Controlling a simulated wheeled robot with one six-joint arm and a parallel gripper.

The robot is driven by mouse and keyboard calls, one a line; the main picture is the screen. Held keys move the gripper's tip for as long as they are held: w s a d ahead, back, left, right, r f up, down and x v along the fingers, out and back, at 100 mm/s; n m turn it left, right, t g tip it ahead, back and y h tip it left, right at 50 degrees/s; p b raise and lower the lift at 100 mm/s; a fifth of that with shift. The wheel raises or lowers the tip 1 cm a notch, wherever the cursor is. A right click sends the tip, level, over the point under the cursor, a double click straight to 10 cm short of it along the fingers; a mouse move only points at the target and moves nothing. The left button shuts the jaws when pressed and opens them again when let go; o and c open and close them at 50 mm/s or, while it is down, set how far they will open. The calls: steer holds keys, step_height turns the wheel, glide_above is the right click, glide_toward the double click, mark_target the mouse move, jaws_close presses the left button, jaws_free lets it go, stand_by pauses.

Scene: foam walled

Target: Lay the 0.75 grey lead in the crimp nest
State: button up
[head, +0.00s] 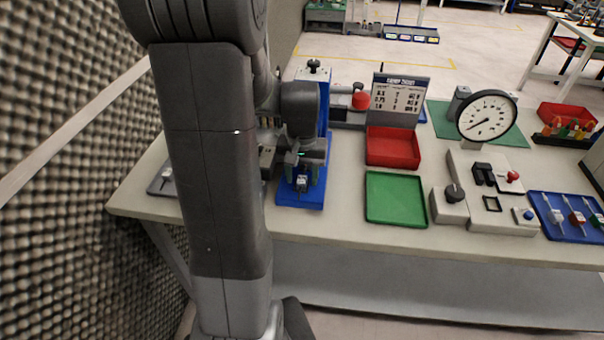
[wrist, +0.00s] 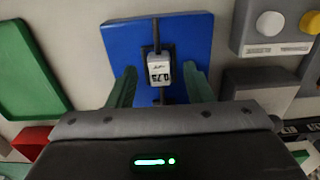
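The grey lead (wrist: 159,72) has a pale grey block marked 0.75, upside down in the wrist view, with a dark cable. It lies at a dark holder, apparently the crimp nest (wrist: 146,52), on the blue base plate (wrist: 120,40). The lead also shows in the head view (head: 302,184) at the front of the blue press base (head: 298,199). My gripper (wrist: 160,80) has its green fingers apart, one on each side of the lead, with a gap on both sides. In the head view my gripper (head: 306,165) is just above the base, partly hidden by my arm.
A green tray (head: 396,199) and a red tray (head: 392,147) stand right of the press. Farther right are a dial gauge (head: 487,117), a grey fixture (head: 490,215) and a blue tray (head: 568,232) with several leads. A foam wall (head: 70,130) is at left.

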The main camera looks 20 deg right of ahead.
step_height(320, 180, up, 14)
stand_by(0.6)
steer(key=shift+f, duration=0.15)
step_height(320, 180, down, 13)
steer(key=shift+p, duration=0.3)
stand_by(0.4)
stand_by(0.4)
